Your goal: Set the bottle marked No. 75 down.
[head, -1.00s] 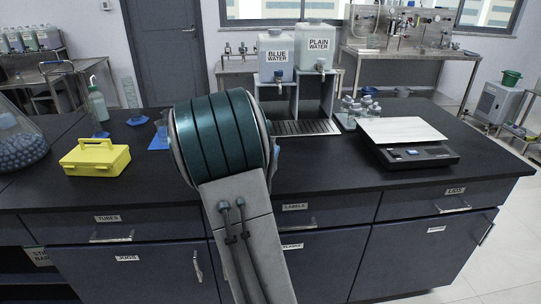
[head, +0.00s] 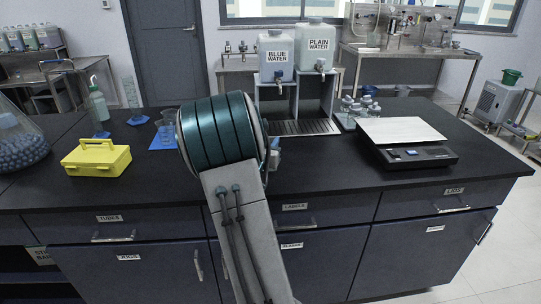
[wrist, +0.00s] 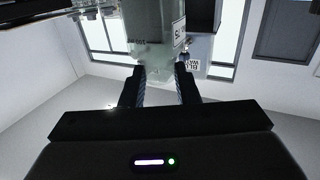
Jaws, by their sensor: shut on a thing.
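In the wrist view, which is upside down, my gripper (wrist: 160,92) is shut on a clear bottle (wrist: 152,45) between its two dark fingers. The bottle has a white label (wrist: 179,31) turned sideways at its edge; its number is only partly readable and looks like 75. In the head view my own arm hides the gripper and the bottle, so I cannot tell how far the bottle is from the worktop.
The dark worktop (head: 320,178) has a yellow box (head: 95,158) at left, a beaker (head: 166,131) near my arm, and a balance (head: 408,140) at right. Several small bottles (head: 358,108) stand on a tray. Two water containers (head: 275,54) stand behind a drain grille (head: 305,127).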

